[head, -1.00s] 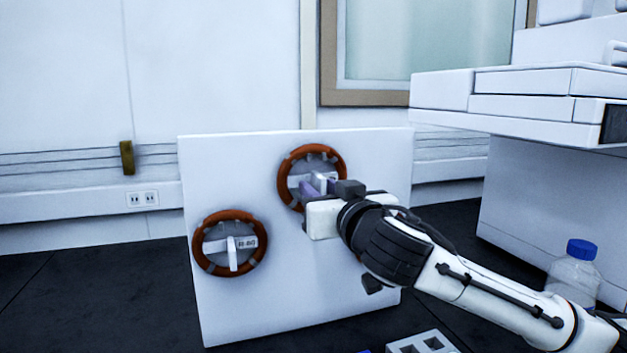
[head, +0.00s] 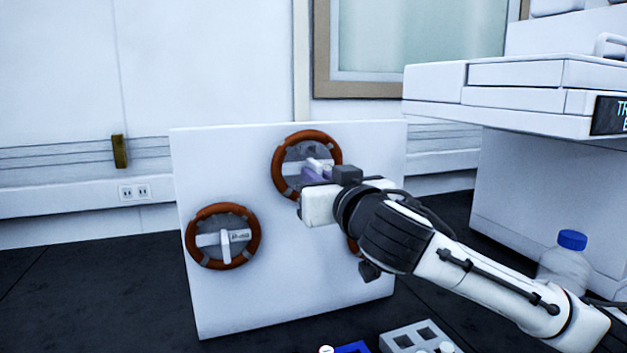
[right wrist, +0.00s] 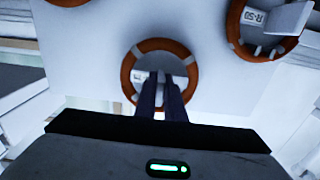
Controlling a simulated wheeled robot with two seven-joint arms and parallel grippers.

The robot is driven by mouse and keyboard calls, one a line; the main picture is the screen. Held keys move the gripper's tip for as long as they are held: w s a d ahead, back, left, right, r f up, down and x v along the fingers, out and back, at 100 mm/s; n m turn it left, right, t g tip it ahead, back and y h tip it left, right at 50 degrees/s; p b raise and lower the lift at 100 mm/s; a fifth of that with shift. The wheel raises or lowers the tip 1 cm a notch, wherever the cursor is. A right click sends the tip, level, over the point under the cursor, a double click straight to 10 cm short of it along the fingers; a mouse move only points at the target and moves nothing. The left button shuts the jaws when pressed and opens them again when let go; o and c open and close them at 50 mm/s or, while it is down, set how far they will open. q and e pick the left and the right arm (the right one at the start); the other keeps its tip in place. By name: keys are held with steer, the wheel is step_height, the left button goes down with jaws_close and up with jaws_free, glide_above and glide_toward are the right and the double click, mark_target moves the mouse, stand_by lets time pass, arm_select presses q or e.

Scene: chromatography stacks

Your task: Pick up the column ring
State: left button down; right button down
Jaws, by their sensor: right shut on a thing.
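An orange-brown column ring (head: 306,134) with grey clips and a grey centre is at the upper middle of an upright white panel. It also shows in the right wrist view (right wrist: 128,72). My right gripper (head: 318,173) is shut on the white handle piece at its centre; the dark fingers (right wrist: 162,84) cover part of it. A second ring (head: 192,240) with a white cross-like handle is at the panel's lower left. A third ring (head: 352,246) shows only as an orange sliver behind my right arm. My left gripper is not in view.
The white panel (head: 260,290) stands on a dark surface. A grey rack (head: 398,341) and a blue item (head: 352,348) are at the bottom edge. A blue-capped bottle (head: 566,262) stands at right, below an overhanging white instrument (head: 500,105). Dark floor at left is clear.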

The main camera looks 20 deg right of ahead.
steer(key=s+r+p, duration=0.2)
steer(key=s+r, duration=0.6)
steer(key=s, duration=0.4)
steer(key=shift+s+d+r+p, duration=0.2)
steer(key=shift+s+r+p, duration=0.05)
steer(key=shift+s+p, duration=0.15)
steer(key=shift+s, duration=0.1)
steer(key=s+b, duration=0.4)
steer(key=s, duration=0.1)
steer(key=shift+s+d+b, duration=0.1)
steer(key=shift+s+b, duration=0.3)
stand_by(0.6)
